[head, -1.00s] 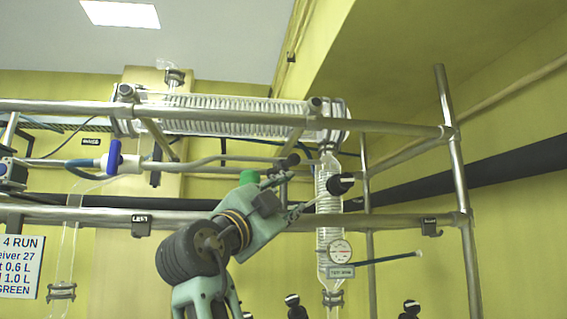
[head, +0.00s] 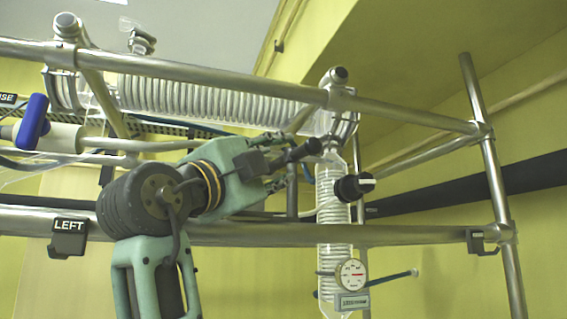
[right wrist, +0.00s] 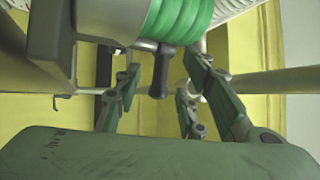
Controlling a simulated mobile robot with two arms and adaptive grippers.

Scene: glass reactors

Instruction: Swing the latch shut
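My right gripper (head: 278,177) reaches up from the bottom left in the head view, its fingers pointing right at a dark cylindrical handle (head: 303,151). In the right wrist view the fingers (right wrist: 163,68) are apart, with nothing clamped between them. A short dark lever (right wrist: 159,76) hangs in the gap between them, below a green ribbed part (right wrist: 185,16). It may be the latch's handle, but I cannot tell for sure, nor whether a finger touches it. My left gripper is not in view.
Metal rails (head: 200,72) cross the scene, with a coiled glass condenser (head: 215,99) behind and an upright glass column (head: 334,200) to the right. A black knob (head: 355,187) and a round gauge (head: 351,274) sit by the column. A "LEFT" tag (head: 69,239) hangs on the lower rail.

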